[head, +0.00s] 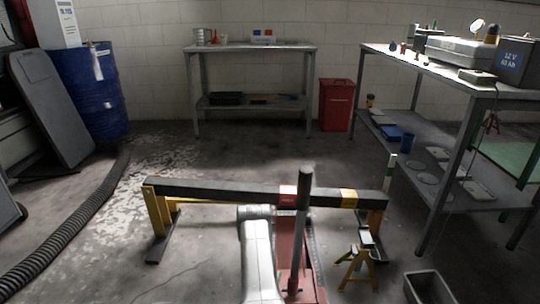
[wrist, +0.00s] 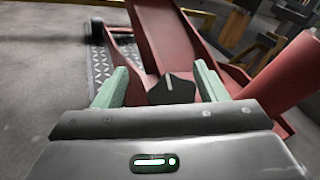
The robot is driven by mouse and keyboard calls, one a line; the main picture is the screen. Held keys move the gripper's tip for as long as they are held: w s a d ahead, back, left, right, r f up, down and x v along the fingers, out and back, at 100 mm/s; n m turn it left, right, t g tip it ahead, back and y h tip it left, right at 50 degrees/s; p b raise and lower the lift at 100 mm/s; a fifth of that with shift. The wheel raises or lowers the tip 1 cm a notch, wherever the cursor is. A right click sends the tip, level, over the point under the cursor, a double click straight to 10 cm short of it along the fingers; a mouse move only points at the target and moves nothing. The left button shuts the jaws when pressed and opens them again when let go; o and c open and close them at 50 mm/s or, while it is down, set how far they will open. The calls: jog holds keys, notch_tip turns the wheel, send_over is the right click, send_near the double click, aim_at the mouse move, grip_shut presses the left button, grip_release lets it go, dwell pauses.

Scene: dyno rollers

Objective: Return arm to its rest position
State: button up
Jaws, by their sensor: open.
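My white arm (head: 258,262) reaches forward from the bottom middle of the head view, over the floor beside a red floor jack (head: 284,245). My gripper is hidden in the head view. In the wrist view my gripper (wrist: 162,72) shows two pale green fingers standing apart. The red body of the jack (wrist: 172,35) lies beyond and below them. A dark wedge-shaped piece with a white line (wrist: 173,90) shows between the fingers, and I cannot tell whether they touch it.
A dark beam on yellow stands (head: 225,191) crosses in front of me. A dark upright handle (head: 303,215) stands right of my arm. A yellow jack stand (head: 359,265) and grey bin (head: 427,288) are at the right. A black hose (head: 70,235) lies left. Open floor lies between.

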jog(key=shift+a+f+m+g+h, duration=0.1)
jog(key=shift+f+m+g+h, duration=0.1)
jog(key=shift+m+h, duration=0.55)
jog(key=shift+a+f+m+g+h, duration=0.1)
jog(key=shift+m+g+h, duration=0.1)
jog(key=shift+m+h, duration=0.5)
jog(key=shift+w+a+r+m+g+h, duration=0.1)
jog(key=shift+m+g+h, duration=0.25)
jog(key=shift+m+h, duration=0.4)
jog(key=shift+w+a+m+g+h, duration=0.1)
jog(key=shift+m+g+h, duration=0.3)
jog(key=shift+m, duration=0.6)
